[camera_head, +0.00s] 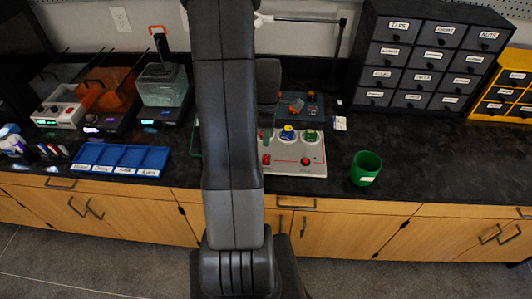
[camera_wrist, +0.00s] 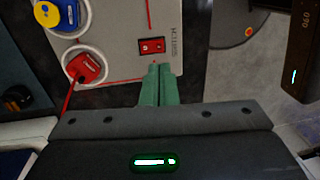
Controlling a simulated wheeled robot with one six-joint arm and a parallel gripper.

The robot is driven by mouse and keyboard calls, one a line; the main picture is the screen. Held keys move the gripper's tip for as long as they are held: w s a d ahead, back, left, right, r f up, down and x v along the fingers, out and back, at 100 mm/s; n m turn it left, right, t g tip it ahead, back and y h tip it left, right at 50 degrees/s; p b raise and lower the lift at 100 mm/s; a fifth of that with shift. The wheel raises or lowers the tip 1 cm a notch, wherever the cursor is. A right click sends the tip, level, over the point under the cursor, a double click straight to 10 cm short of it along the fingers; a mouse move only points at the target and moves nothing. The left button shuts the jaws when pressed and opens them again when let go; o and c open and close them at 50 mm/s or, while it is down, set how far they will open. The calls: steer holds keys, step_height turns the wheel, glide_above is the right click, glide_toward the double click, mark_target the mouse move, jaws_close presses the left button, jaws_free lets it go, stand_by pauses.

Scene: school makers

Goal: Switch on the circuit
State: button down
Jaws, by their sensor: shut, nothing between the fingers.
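The circuit board (camera_head: 315,168) is a pale panel on the dark counter, partly hidden behind my arm. Its red rocker switch (camera_wrist: 152,46) shows in the wrist view next to a printed SWITCH label (camera_wrist: 177,46). My gripper (camera_wrist: 157,69) has green fingers pressed together and empty. In the wrist view the fingertips are just below the switch; I cannot tell whether they touch the board. A blue and yellow part (camera_wrist: 47,15) and a red part (camera_wrist: 85,68) sit in round sockets. A red wire (camera_wrist: 68,105) runs from the red part.
A green cup (camera_head: 366,168) stands right of the board. A blue sectioned tray (camera_head: 121,160) and several machines are at the left. A dark drawer cabinet (camera_head: 431,58) stands behind at the right. The counter right of the cup is clear.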

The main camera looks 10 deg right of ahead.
mark_target(266, 161)
steer(key=f, duration=0.4)
steer(key=s+f+p, duration=0.1)
steer(key=f, duration=0.2)
steer(key=shift+a, duration=0.15)
